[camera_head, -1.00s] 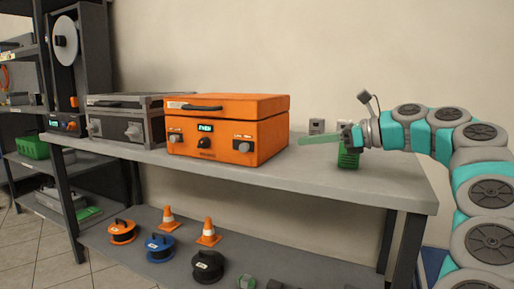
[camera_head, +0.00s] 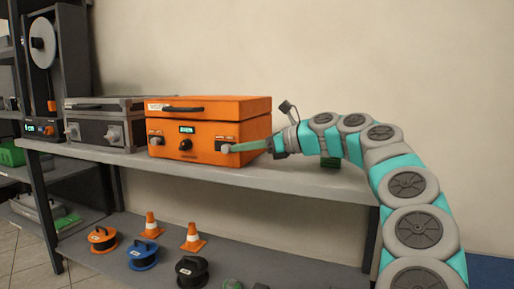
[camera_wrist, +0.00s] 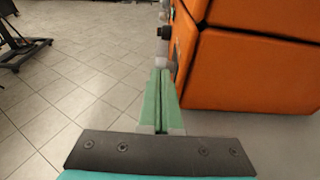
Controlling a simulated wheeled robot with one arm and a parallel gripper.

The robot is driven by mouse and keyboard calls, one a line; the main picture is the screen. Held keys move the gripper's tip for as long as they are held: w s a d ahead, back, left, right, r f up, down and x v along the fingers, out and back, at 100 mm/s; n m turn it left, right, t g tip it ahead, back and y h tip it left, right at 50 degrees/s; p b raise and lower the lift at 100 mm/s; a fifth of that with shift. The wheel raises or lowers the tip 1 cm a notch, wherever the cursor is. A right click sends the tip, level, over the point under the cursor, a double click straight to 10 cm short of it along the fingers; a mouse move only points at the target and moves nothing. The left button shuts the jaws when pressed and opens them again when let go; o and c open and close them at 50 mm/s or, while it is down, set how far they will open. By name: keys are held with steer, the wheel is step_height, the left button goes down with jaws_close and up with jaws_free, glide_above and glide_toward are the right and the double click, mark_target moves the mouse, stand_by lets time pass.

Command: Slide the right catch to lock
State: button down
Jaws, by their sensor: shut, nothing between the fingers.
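The orange case (camera_head: 222,106) stands on the bench with its lid down and a dark handle on top. Its front carries a left catch (camera_head: 156,141), a dark knob (camera_head: 186,144) under a small lit display, and the right catch (camera_head: 224,148). My gripper (camera_head: 234,148) is shut and empty, its green fingers reaching in from the right across the case front, with the tips at the right catch. In the wrist view the shut fingers (camera_wrist: 161,88) point along the case front (camera_wrist: 245,65), just below a pale catch knob (camera_wrist: 163,65). I cannot tell whether they touch it.
A grey case (camera_head: 105,122) stands left of the orange one on the grey bench (camera_head: 300,180). A green block (camera_head: 330,163) sits behind my arm. The lower shelf holds cable reels (camera_head: 143,257) and orange cones (camera_head: 193,237).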

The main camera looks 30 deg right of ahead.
mark_target(228, 146)
steer(key=shift+w+a, duration=0.25)
steer(key=shift+w, duration=0.05)
steer(key=shift+w+a+r+p, duration=0.2)
steer(key=shift+w+a+p, duration=0.2)
steer(key=shift+p, duration=0.35)
steer(key=shift+r+p+x, duration=0.2)
steer(key=shift+p+x, duration=0.65)
steer(key=shift+x, duration=0.1)
steer(key=shift+w+a+f, duration=0.1)
steer(key=shift+w+f, duration=0.1)
